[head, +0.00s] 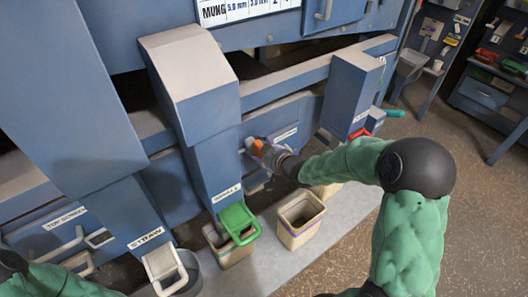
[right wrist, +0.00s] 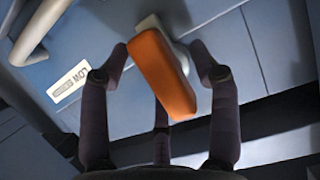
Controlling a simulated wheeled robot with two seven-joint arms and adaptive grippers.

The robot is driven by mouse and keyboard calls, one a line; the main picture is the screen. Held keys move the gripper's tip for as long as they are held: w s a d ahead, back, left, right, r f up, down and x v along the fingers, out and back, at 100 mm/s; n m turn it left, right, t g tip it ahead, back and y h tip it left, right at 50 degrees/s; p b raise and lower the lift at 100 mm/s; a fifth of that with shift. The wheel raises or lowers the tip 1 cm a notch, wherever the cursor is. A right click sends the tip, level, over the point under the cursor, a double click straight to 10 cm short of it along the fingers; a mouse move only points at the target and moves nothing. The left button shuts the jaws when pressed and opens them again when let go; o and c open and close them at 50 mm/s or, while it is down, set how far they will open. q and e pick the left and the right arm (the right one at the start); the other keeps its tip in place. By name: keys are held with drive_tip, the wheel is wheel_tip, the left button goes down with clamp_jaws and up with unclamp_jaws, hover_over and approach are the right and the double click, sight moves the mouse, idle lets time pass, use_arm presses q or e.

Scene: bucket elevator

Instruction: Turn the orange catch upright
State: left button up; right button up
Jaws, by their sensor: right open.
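The orange catch (right wrist: 160,75) is a flat bar on a pale round mount (right wrist: 163,30), fixed to a blue panel. In the right wrist view it slants from upper left to lower right. My right gripper (right wrist: 165,75) is open, with dark fingers on both sides of the catch and a third finger below it. I cannot tell whether any finger touches it. In the head view the catch (head: 258,147) is small and partly hidden by my right gripper (head: 272,155). My left arm shows at the lower left edge; its fingers are not seen.
A grey bar handle (right wrist: 40,35) and a LOW label (right wrist: 68,82) are beside the catch. Blue chutes (head: 205,150) stand left of my right gripper, one with a green spout (head: 238,222). A beige bin (head: 300,222) stands below. Open floor (head: 340,250) lies at the right.

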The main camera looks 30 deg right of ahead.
drive_tip(key=a+v, duration=0.1)
drive_tip(key=v, duration=1.1)
drive_tip(key=shift+d, duration=0.45)
